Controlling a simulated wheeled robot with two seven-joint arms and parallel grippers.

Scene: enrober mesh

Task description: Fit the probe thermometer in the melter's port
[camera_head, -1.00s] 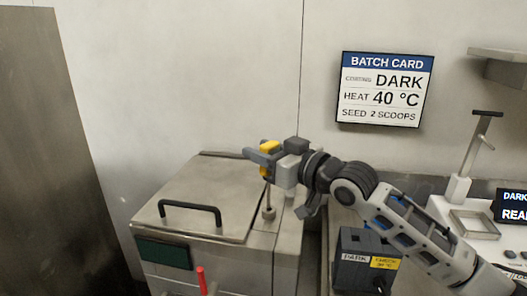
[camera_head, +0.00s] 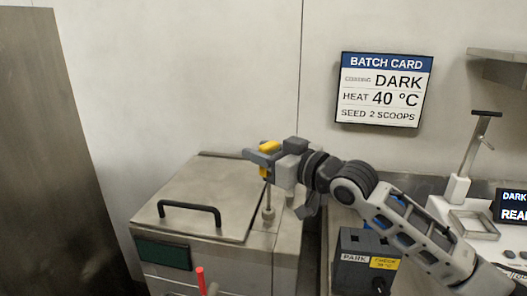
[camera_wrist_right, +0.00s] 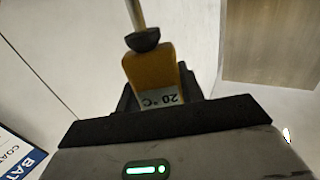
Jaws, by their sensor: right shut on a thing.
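The melter (camera_head: 190,222) is a steel box with a black lid handle (camera_head: 189,207) in the head view. Its port (camera_head: 268,214) is a small raised collar on the top, right of the lid. My right gripper (camera_head: 266,160) is shut on the yellow probe thermometer (camera_head: 270,147) above the port. The thin metal stem points down and its lower end meets the collar; how deep it sits I cannot tell. In the right wrist view the thermometer (camera_wrist_right: 150,70) shows a dark collar, the stem and an upside-down "20 °C" display. My left gripper is not in view.
A scale-like stand (camera_head: 457,190) is further right. A batch card (camera_head: 383,90) on the wall reads DARK, 40 °C, 2 scoops. A red stick (camera_head: 200,280) stands at the melter's front.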

